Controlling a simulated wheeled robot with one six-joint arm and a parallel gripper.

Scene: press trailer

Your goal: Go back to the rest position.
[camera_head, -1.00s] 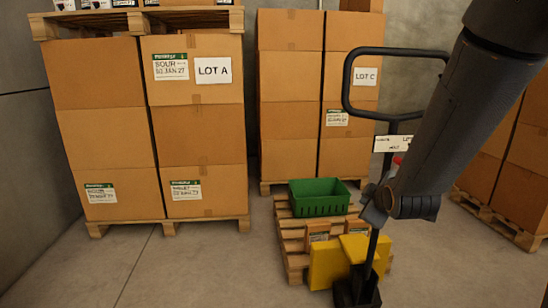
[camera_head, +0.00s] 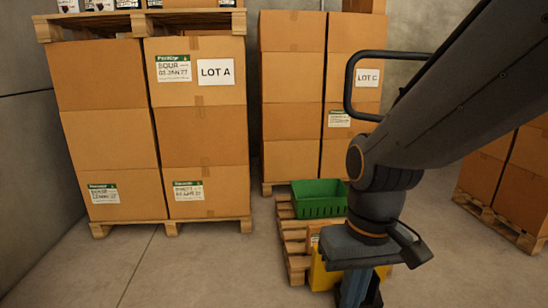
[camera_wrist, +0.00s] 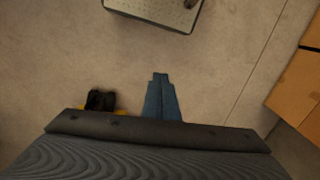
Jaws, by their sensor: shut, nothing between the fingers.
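My gripper (camera_wrist: 160,78) shows in the wrist view as a blue-grey pair of fingers closed together, with bare concrete floor behind them and nothing held. In the head view my arm reaches in from the upper right and bends at a dark joint. Its blue-grey end (camera_head: 357,288) points down near the bottom edge, in front of a yellow pallet truck (camera_head: 318,272). The arm hides much of the truck and part of its handle. The fingertips are not clear in the head view.
A green crate (camera_head: 318,207) stands on a low wooden pallet (camera_head: 290,238) behind my arm. LOT A boxes (camera_head: 205,120) stand left, LOT C boxes (camera_head: 350,105) behind, and more boxes (camera_head: 490,165) at right. The floor at front left is clear.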

